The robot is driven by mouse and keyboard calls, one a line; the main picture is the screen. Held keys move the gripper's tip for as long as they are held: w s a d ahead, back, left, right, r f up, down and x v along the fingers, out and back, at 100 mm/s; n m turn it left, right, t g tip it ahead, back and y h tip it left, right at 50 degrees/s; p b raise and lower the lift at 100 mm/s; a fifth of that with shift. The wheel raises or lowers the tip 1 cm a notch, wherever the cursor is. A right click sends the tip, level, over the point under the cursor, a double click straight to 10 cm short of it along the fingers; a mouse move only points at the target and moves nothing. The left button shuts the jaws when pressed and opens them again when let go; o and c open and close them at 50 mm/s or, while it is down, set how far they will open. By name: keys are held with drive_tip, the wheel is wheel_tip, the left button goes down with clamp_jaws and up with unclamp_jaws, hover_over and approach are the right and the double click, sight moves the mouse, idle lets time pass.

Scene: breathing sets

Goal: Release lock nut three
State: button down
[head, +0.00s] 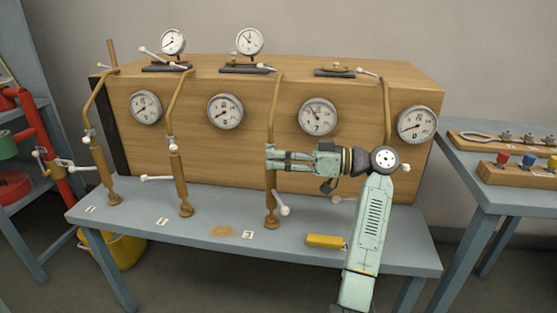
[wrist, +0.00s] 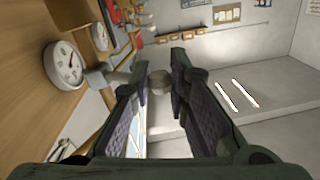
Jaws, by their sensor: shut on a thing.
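The third pipe (head: 273,115) stands upright on the bench behind a tag (head: 248,235) marked 3. My gripper (head: 269,160) reaches in from the right, level, with its fingertips at this pipe about halfway up. The fingers are closed on lock nut three, which they hide in the head view. In the wrist view a small round greyish-brown piece (wrist: 160,82) shows between the fingertips (wrist: 157,75); its detail is blurred. Below my gripper, a white-knobbed lever (head: 282,204) slants down to the right from the lower part of the pipe.
Two similar pipes with levers stand left, the first (head: 97,105) and second (head: 174,110). A wooden cabinet with gauges (head: 318,116) stands close behind. A yellow piece (head: 325,241) lies on the bench (head: 205,232) near my arm. A side table (head: 490,190) is at right.

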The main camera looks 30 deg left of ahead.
idle(0.4)
drive_tip(key=c, duration=1.5)
unclamp_jaws()
drive_tip(key=shift+r, duration=0.1)
wheel_tip(320, 180, up, 10)
drive_tip(key=shift+f, duration=0.1)
drive_tip(key=shift+c, duration=0.2)
